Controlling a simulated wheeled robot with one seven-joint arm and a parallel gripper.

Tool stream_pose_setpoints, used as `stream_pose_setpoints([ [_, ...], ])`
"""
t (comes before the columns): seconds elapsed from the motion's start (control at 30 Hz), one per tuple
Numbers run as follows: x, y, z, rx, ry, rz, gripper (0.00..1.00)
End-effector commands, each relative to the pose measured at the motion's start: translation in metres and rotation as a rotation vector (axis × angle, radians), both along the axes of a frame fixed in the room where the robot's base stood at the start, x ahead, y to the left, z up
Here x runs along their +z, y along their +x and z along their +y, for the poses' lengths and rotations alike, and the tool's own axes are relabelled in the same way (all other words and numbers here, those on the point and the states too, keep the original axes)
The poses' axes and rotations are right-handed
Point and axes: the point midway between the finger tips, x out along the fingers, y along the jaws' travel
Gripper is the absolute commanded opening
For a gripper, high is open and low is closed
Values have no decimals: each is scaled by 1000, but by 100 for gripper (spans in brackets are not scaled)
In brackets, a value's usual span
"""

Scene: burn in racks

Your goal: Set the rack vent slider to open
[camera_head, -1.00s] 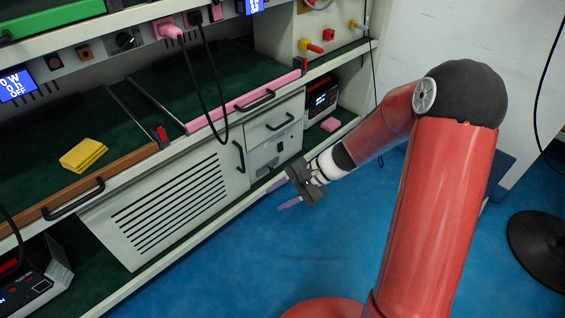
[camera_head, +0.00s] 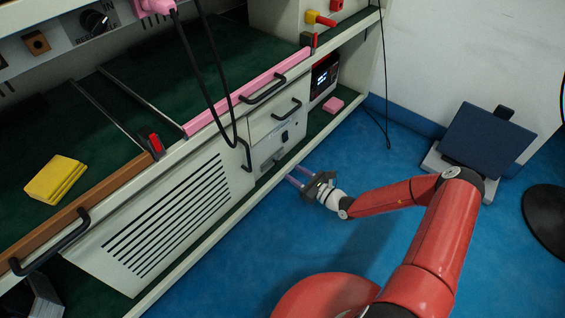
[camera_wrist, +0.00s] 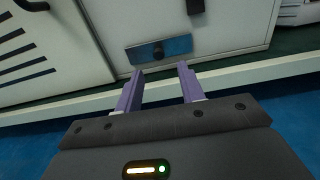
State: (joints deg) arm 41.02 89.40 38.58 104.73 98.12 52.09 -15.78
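The vent slider (camera_wrist: 172,48) looks like a grey-blue metal plate with a dark knob (camera_wrist: 158,51) near its middle. It sits low on the pale panel under the bench. In the head view the slider plate (camera_head: 272,160) is small, and its knob cannot be made out clearly. My gripper (camera_wrist: 160,70) is open, with two purple fingers apart and nothing between them. In the wrist view the knob appears just beyond the gap between the fingertips. In the head view my gripper (camera_head: 291,174) is just right of the panel, above the blue floor.
A black switch (camera_wrist: 195,5) is above the slider. A pale shelf edge (camera_wrist: 240,74) runs below the panel. A slotted vent door (camera_head: 170,215) is to the left, and black cables (camera_head: 208,90) hang in front of the cabinet. A pink block (camera_head: 333,105) lies on the lower shelf.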

Motion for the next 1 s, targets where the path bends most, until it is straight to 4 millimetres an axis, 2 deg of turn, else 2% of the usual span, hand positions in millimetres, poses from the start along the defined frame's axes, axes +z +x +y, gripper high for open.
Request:
stream_pose_setpoints([
  [0.2, -1, 20, 29, 6, 0, -3, 39],
  [0.4, 0, 37, 50, 6, -2, -4, 39],
  [0.8, 1, 43, 57, 5, -1, -3, 39],
  [1.0, 1, 43, 56, 5, -1, -3, 13],
])
